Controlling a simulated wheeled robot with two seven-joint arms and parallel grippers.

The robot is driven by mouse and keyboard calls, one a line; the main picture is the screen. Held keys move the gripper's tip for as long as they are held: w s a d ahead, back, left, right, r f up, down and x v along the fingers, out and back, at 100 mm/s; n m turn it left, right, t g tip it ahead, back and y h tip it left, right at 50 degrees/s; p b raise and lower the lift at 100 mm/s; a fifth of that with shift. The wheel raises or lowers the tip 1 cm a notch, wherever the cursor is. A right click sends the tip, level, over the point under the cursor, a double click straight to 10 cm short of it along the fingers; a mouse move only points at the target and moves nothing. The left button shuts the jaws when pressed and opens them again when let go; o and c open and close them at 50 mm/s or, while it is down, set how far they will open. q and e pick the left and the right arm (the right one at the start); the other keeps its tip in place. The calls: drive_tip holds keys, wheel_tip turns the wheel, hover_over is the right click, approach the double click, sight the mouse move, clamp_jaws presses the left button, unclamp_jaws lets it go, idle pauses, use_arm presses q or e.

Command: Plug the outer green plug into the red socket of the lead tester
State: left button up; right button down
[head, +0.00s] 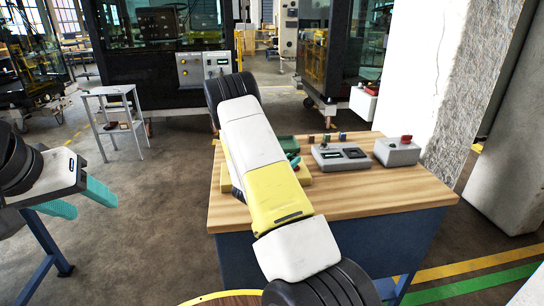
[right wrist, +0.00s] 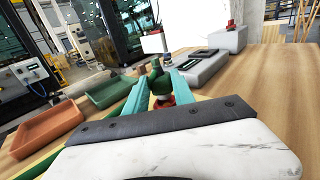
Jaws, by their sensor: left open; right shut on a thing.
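The lead tester is likely the grey box (head: 340,156) on the wooden bench, with small coloured blocks along its back edge; it also shows in the right wrist view (right wrist: 204,68). I cannot tell which block is the red socket. My right gripper (right wrist: 157,82) is shut on a green plug (right wrist: 156,78), held between its teal fingers. A red part (right wrist: 163,102) shows just below the plug, between the fingers. My right arm hides most of that gripper in the head view. My left gripper (head: 91,206) is open and empty, left of the bench.
A green tray (right wrist: 108,91) and an orange-red tray (right wrist: 45,131) lie left of my right gripper. A grey box with a red button (head: 397,152) stands right of the tester. The bench's front right (head: 400,190) is bare. A small grey stand (head: 112,105) is on the floor.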

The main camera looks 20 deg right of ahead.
drive_tip(key=shift+f, duration=0.65)
drive_tip(key=shift+s+a+f, duration=0.15)
drive_tip(key=shift+s+f, duration=0.1)
drive_tip(key=shift+f, duration=0.3)
drive_tip(key=shift+s+f, duration=0.15)
drive_tip(key=shift+f, duration=0.15)
drive_tip(key=shift+r, duration=0.15)
drive_tip(key=shift+w+r, duration=0.3)
drive_tip(key=shift+r, duration=0.55)
drive_tip(key=shift+w+r, duration=0.1)
drive_tip(key=shift+r, duration=1.55)
